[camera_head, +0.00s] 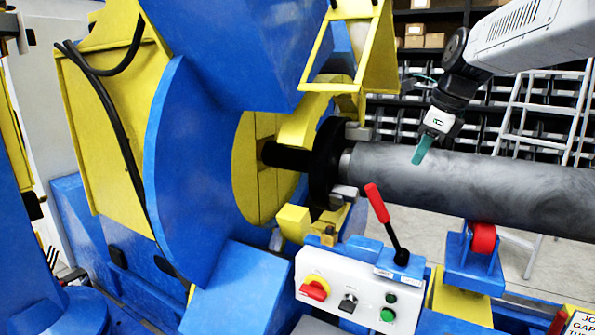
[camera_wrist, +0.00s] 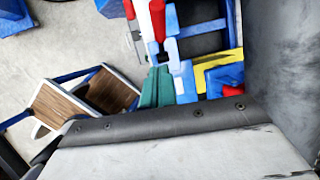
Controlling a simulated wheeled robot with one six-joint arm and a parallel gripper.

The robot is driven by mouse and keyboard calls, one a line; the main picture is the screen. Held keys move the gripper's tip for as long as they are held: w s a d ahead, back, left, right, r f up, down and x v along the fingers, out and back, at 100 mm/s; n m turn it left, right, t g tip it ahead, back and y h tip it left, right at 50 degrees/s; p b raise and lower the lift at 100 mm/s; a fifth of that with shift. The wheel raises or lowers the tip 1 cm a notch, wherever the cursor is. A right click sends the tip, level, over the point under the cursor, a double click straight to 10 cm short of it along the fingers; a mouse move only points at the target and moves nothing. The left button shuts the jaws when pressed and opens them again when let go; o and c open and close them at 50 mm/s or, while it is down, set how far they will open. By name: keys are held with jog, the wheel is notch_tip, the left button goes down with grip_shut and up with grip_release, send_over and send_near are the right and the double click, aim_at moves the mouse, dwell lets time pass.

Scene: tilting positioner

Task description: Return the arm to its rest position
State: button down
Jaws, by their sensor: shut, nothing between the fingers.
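My gripper (camera_head: 421,155) hangs from my arm at the upper right in the head view. Its teal fingers are together with nothing between them. The fingertips point down in front of the upper edge of the grey pipe (camera_head: 480,185); I cannot tell whether they touch it. In the wrist view the teal fingers (camera_wrist: 157,87) also show side by side and empty, near the middle.
A white control box (camera_head: 357,290) with a red-handled lever (camera_head: 385,218) stands below the pipe. A blue roller support (camera_head: 472,265) with a red roller (camera_head: 484,238) is under the pipe. A white ladder (camera_head: 545,110) and bin shelves are behind. Wood-topped steps (camera_wrist: 108,90) stand on the floor.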

jog(key=s+a+f+n, duration=0.1)
jog(key=s+f+n, duration=0.3)
jog(key=s+n, duration=0.4)
jog(key=s+a+f+n+g+h, duration=0.1)
jog(key=s+f+n, duration=0.4)
jog(key=s, duration=0.8)
jog(key=s+a+f+n+g+h, duration=0.1)
jog(key=s+f+n, duration=0.4)
jog(key=s+n, duration=0.6)
jog(key=shift+s+a+n, duration=0.3)
jog(key=shift+a+n, duration=0.1)
jog(key=shift+a, duration=0.5)
jog(key=shift+f, duration=0.1)
